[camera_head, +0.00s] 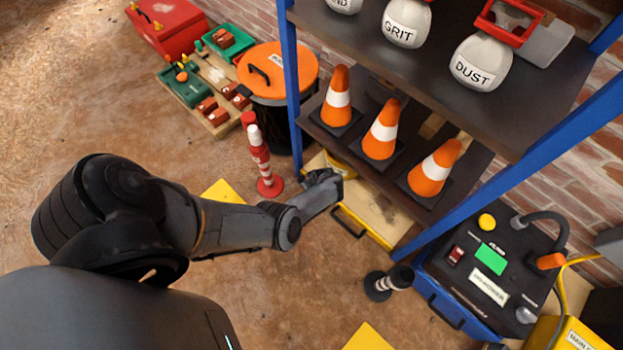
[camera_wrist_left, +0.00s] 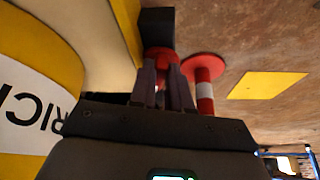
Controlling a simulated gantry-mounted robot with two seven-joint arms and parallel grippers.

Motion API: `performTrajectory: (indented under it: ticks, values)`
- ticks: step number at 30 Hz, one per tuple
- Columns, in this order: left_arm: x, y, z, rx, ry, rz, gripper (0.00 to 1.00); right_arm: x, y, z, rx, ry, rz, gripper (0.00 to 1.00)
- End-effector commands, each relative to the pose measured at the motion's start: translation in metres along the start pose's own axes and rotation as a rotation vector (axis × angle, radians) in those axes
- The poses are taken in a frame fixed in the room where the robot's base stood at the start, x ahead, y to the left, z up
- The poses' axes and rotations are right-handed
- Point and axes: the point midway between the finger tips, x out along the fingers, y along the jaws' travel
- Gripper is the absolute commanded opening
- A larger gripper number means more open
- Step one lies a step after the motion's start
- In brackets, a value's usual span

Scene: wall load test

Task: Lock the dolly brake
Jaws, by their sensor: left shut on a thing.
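The dolly (camera_head: 376,208) is a low wooden deck with a yellow edge, standing under the rack; its deck and yellow edge also show in the wrist view (camera_wrist_left: 128,30). A red brake part (camera_wrist_left: 161,54) sits beside a black block at the dolly's corner. My left gripper (camera_head: 326,182) is at that corner, and in the wrist view its fingers (camera_wrist_left: 162,72) are shut on the red part. The fingers hide much of it, so I cannot tell the brake's position. My right gripper is in neither view.
A red-and-white post (camera_head: 260,160) stands close beside the left gripper. The blue-framed rack (camera_head: 291,80) with cones and sacks rises over the dolly. A black-and-white post (camera_head: 388,282) stands nearer. Yellow floor patches (camera_head: 222,192) mark otherwise clear floor at left.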

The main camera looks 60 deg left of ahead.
Motion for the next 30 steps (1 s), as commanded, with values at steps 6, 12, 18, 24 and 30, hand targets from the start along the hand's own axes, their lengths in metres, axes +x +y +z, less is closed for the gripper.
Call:
performTrajectory:
  ticks: [6,12,18,24,30]
  values:
    - [0.0015,-0.0008,0.0011,-0.017,-0.002,-0.008,0.0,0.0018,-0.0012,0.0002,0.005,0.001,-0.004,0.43]
    - [0.0016,-0.001,0.001,-0.017,-0.002,-0.008,0.0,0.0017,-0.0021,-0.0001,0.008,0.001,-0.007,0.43]
    - [0.0015,-0.0009,0.001,-0.016,-0.002,-0.008,0.31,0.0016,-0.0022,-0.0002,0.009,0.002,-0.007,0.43]
    - [0.001,0.0001,0.0006,-0.016,-0.001,-0.006,0.43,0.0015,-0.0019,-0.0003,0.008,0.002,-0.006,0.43]
    - [0.0008,0.0006,0.0005,-0.016,-0.001,-0.005,0.43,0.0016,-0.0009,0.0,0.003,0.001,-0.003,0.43]
